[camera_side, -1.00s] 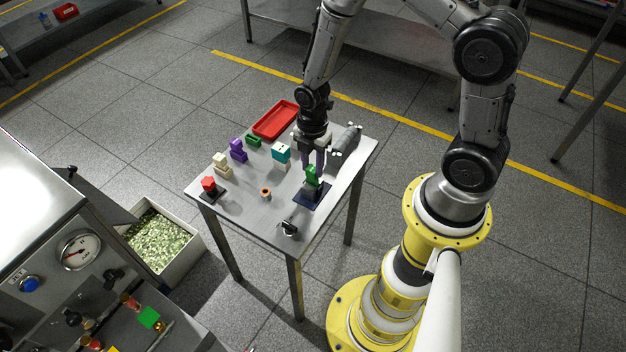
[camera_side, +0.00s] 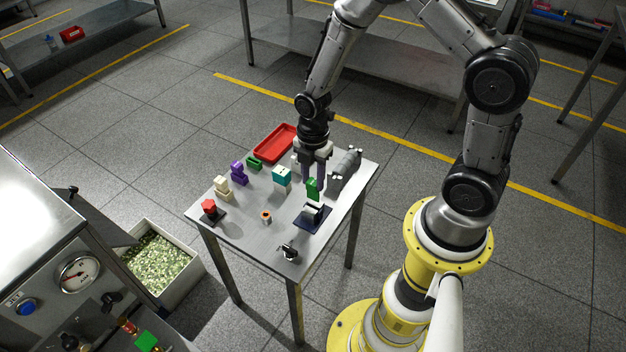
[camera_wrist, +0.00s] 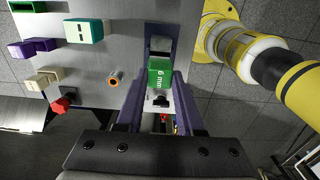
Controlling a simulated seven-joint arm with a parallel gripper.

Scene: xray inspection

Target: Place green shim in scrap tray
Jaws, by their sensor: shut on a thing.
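My gripper (camera_side: 314,184) is shut on the green shim (camera_side: 312,190) and holds it above the dark blue pad (camera_side: 309,222). In the wrist view the green shim (camera_wrist: 160,73) sits between the two purple fingers and shows the marking "6 mm". The pad now shows a pale grey piece on it below the shim. The red tray (camera_side: 275,144) lies at the back left of the table and looks empty; whether it is the scrap tray I cannot tell from any label.
A teal and white block (camera_side: 282,176), a second green piece (camera_side: 254,163), a purple piece (camera_side: 238,172) and a cream piece (camera_side: 222,187) stand left of my gripper. A grey cylindrical part (camera_side: 345,168) lies close on the right. A small copper ring (camera_side: 266,217) is at front.

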